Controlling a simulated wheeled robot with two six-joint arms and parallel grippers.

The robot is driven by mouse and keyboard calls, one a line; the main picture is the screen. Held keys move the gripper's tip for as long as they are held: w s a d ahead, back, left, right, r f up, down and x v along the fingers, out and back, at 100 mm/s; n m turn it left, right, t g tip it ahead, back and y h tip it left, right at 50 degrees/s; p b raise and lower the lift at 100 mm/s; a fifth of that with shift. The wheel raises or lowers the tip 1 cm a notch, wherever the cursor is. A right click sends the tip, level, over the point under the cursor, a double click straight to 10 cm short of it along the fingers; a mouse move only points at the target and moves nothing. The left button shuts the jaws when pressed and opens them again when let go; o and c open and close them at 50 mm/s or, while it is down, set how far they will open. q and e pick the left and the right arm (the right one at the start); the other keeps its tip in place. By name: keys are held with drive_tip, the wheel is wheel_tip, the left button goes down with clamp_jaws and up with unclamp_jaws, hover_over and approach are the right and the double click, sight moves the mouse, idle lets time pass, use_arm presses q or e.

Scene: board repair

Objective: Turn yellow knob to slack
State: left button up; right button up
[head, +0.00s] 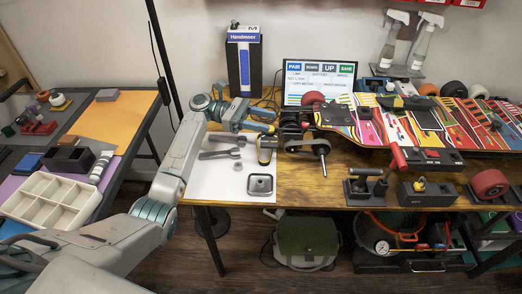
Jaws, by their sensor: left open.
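A small yellow knob (420,184) shows on top of a dark box (428,196) near the front edge of the wooden bench, right of centre. Its setting is too small to read. My left gripper (271,120) is open and empty over the back left of the bench, in front of the blue and white box. It is well to the left of the yellow knob and apart from it. My right gripper is not in view.
A red-handled lever tool (384,177) stands just left of the dark box, and a red wheel (489,184) lies to its right. A colourful skateboard deck (395,125) lies behind them. A white sheet (211,181) with tools lies below my left gripper. A screen (319,80) stands at the back.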

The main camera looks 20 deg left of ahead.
use_arm(q)
drive_tip(key=s+d+r, duration=0.1)
drive_tip(key=s+d, duration=0.3)
drive_tip(key=s, duration=1)
drive_tip(key=shift+s+d+r, duration=0.15)
drive_tip(key=shift+r, duration=0.05)
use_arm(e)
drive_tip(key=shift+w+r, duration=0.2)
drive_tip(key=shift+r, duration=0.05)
use_arm(q)
drive_tip(key=n+t+y+p, duration=1.1)
drive_tip(key=n+t+p, duration=0.1)
drive_tip(key=p, duration=0.7)
approach(266, 136)
wheel_tip(266, 136, up, 3)
drive_tip(key=shift+y, duration=0.3)
drive_tip(key=x, duration=1)
drive_tip(key=shift+d, duration=0.2)
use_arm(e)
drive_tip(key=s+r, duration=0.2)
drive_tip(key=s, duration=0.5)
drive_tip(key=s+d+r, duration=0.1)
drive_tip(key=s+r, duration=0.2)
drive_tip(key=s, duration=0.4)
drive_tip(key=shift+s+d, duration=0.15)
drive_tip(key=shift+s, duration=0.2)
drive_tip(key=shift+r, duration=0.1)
